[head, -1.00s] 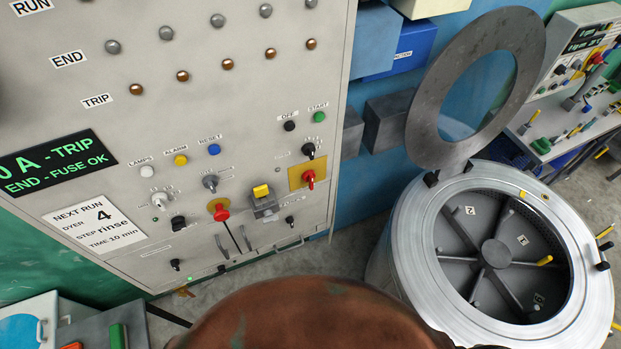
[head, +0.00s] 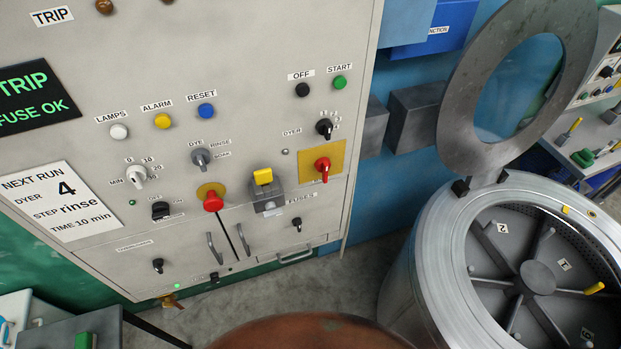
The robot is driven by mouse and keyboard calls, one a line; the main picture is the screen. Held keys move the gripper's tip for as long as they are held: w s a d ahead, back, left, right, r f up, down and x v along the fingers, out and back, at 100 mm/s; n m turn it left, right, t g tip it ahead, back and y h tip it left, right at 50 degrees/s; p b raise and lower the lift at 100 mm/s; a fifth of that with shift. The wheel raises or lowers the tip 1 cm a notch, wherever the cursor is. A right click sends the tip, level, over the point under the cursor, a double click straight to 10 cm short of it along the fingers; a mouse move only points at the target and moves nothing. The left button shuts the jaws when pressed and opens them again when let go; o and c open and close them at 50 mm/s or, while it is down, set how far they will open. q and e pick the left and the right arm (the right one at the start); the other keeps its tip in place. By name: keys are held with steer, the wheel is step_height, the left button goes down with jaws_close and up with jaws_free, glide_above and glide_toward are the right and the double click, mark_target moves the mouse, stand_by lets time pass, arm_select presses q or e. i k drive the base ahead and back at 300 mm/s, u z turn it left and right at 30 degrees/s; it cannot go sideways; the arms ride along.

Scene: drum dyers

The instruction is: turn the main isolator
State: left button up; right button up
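The panel carries a red rotary handle (head: 322,166) on a yellow plate (head: 336,153) at its right side, which looks like the main isolator. The handle's grip stands roughly upright, tilted slightly. Its label is too small to read. A red mushroom-shaped button (head: 213,201) on a round yellow plate sits lower left of it, with a yellow-topped grey switch (head: 264,178) between them. Neither of my grippers is in view.
The grey control panel (head: 90,75) has several knobs and buttons. An open drum dyer (head: 430,270) with its ring lid (head: 460,115) raised stands at the right. A rounded copper-brown surface (head: 310,335) covers the bottom middle; I cannot tell what it is. Floor shows between panel and drum.

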mark_target(323, 164)
steer(key=u, duration=0.6)
steer(key=k, duration=0.6)
steer(key=u, duration=0.4)
